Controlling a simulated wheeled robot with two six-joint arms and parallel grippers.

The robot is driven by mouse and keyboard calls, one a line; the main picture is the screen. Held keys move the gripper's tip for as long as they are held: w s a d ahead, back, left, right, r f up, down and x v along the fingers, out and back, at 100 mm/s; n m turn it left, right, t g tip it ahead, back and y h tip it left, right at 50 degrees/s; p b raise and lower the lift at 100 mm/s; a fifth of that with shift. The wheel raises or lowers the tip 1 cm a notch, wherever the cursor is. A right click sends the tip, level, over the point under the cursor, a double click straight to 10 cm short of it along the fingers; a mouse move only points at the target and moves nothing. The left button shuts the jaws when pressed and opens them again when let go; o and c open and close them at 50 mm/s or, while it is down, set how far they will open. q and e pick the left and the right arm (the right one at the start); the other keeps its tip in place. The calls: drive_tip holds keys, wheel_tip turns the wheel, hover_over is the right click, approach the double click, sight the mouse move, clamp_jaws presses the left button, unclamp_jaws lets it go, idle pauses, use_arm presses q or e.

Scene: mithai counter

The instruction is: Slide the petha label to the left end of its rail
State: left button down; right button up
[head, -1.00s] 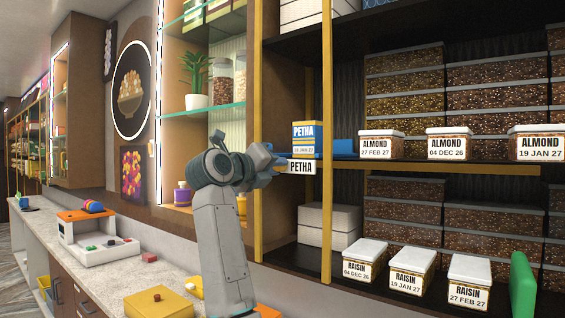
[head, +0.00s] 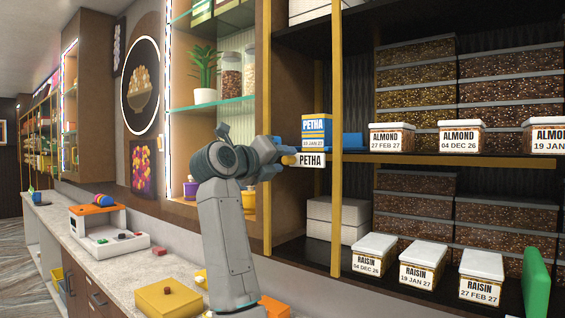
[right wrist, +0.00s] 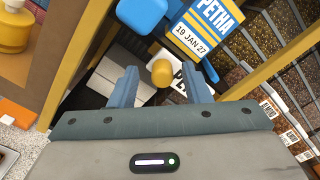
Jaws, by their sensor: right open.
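The white petha label (head: 312,160) is at the shelf's front edge, below the blue-and-yellow petha box (head: 317,130), left of a yellow post. A yellow knob (head: 289,160) shows at the label's left side. My right gripper (head: 279,161) is at the knob, just left of the label. In the right wrist view the knob (right wrist: 162,72) lies between the two open fingers (right wrist: 160,88), with a gap on each side. The label (right wrist: 181,80) is partly hidden behind the knob and right finger. My left gripper is out of view.
Yellow posts (head: 336,200) (head: 264,120) stand either side of the label. A blue object (head: 349,141) lies right of the petha box. Almond boxes (head: 391,137) stand farther right, raisin boxes (head: 374,254) below. A counter (head: 125,262) with a yellow box (head: 168,301) is at lower left.

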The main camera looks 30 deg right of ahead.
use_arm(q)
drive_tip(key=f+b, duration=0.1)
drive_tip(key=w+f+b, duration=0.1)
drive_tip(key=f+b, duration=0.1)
use_arm(e)
drive_tip(key=v, duration=1)
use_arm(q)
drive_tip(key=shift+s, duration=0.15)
use_arm(e)
drive_tip(key=shift+w, duration=0.15)
